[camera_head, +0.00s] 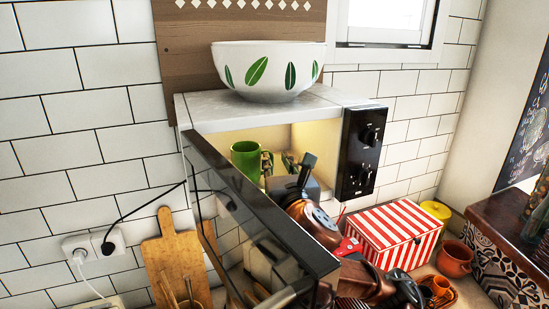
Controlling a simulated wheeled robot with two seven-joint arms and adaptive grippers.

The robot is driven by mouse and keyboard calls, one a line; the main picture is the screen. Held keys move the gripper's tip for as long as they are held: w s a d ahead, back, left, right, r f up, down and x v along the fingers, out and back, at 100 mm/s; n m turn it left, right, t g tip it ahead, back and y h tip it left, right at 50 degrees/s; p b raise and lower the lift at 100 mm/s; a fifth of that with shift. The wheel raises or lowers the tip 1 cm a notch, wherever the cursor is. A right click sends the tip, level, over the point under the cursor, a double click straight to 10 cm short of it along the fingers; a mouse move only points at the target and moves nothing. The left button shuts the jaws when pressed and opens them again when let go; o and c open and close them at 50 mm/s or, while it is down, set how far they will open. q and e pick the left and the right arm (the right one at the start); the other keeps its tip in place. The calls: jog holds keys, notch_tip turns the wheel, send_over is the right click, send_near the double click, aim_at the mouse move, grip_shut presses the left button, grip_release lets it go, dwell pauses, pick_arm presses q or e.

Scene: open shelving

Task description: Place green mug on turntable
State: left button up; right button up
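The green mug (246,160) stands upright inside the lit microwave (310,140), with its handle towards the right. The microwave door (265,225) hangs open and covers the lower front of the cavity, so the turntable is hidden. My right gripper (288,170) is at the microwave opening, just right of the mug. Its dark fingers look spread apart, one pointing up and one towards the mug handle. I see no clear grip on the mug, and cannot tell if a finger touches the handle. My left gripper is not in view.
A white bowl with green leaves (268,72) sits on top of the microwave. A red-and-white striped box (393,235) stands right of my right arm, with an orange cup (454,259) beyond. A wooden board (175,258) leans on the tiled wall at lower left.

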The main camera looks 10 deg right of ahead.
jog(key=shift+s, duration=1.8)
dwell(0.7)
